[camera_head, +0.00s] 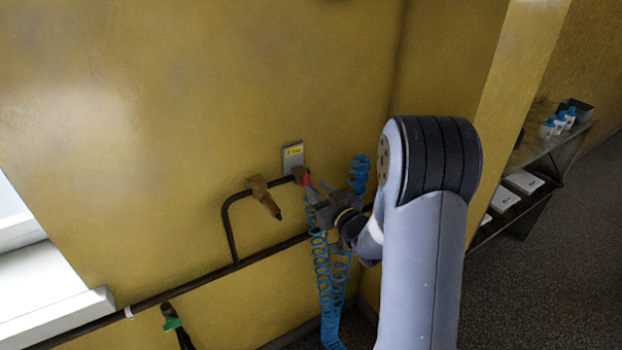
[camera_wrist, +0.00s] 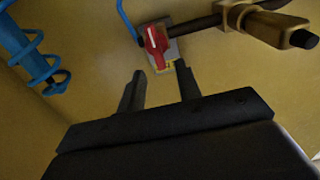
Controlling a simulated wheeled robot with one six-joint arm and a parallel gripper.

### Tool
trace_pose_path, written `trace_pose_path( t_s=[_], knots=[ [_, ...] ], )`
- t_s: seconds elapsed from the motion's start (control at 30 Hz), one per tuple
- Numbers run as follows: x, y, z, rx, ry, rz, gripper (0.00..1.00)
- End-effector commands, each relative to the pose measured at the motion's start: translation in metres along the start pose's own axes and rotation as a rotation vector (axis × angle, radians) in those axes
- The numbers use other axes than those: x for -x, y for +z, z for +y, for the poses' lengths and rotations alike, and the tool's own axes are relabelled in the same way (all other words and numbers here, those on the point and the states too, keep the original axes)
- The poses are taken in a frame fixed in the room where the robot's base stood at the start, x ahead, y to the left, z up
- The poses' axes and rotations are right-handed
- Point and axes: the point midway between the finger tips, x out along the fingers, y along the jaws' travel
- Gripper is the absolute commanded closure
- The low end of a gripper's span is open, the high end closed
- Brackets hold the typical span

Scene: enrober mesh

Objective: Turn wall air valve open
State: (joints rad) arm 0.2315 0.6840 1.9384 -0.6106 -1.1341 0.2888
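The wall air valve shows as a red handle (camera_wrist: 156,42) on a small grey plate in the wrist view, joined to a dark pipe. In the head view the red handle (camera_head: 307,181) is just below a grey plate with a yellow label (camera_head: 293,153). My gripper (camera_wrist: 160,82) is open, its two dark fingers apart with nothing between them. The handle lies beyond the fingertips, roughly in line with the gap, and looks apart from them. In the head view my gripper (camera_head: 318,205) is close to the handle; its fingers are hard to make out there.
Coiled blue hose (camera_head: 322,265) hangs around and below my gripper; it also shows in the wrist view (camera_wrist: 35,55). A brass fitting (camera_head: 263,196) sits left of the valve. A dark pipe (camera_head: 180,290) runs along the yellow wall. A shelf (camera_head: 525,190) stands at the right.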

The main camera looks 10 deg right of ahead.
Motion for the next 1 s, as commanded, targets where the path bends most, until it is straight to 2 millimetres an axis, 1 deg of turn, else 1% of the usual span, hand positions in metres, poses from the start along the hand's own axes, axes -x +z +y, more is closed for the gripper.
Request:
trace_pose_path(
  t_s=[0.03, 0.1, 0.23, 0.4, 0.63, 1.0],
  knots=[
    [-0.01, -0.002, -0.001, 0.0, -0.002, -0.001, 0.67],
    [-0.02, -0.002, -0.001, 0.0, -0.002, -0.001, 0.67],
    [-0.033, -0.001, 0.0, 0.0, 0.0, -0.001, 0.67],
    [-0.04, 0.0, 0.0, 0.001, 0.0, -0.001, 0.67],
    [-0.04, 0.0, 0.0, 0.001, 0.001, -0.001, 0.68],
    [-0.04, 0.0, 0.0, 0.001, 0.001, -0.001, 0.98]
  ],
)
